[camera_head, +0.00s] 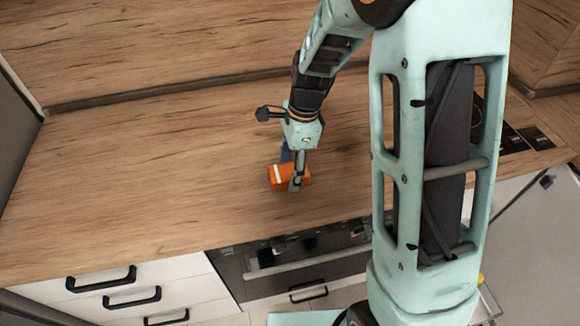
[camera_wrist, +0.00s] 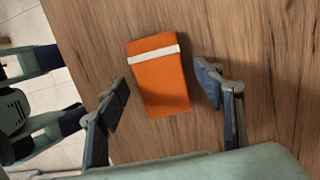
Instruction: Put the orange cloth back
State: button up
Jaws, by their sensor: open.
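The orange cloth (camera_wrist: 159,82) is a folded block with a white stripe near one end. It lies on the wooden countertop (camera_head: 130,180), near the front edge. It also shows in the head view (camera_head: 278,181), partly hidden by my gripper. My gripper (camera_wrist: 162,93) is open, with one finger on either side of the cloth in the wrist view. A gap shows between each finger and the cloth there. In the head view my gripper (camera_head: 293,178) is right at the cloth; whether it touches cannot be told.
Below the counter's front edge are white drawers (camera_head: 130,295) with black handles and an oven front (camera_head: 290,265). A wooden splashback (camera_head: 170,45) rises behind. The counter to the left is bare. A dark hob area (camera_head: 515,140) is at the right, partly hidden by my arm.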

jog(key=shift+r, duration=0.15)
notch_tip(320, 180, up, 12)
jog(key=d, duration=0.1)
jog(key=shift+w+d, duration=0.15)
jog(key=shift+d, duration=0.25)
dwell(0.3)
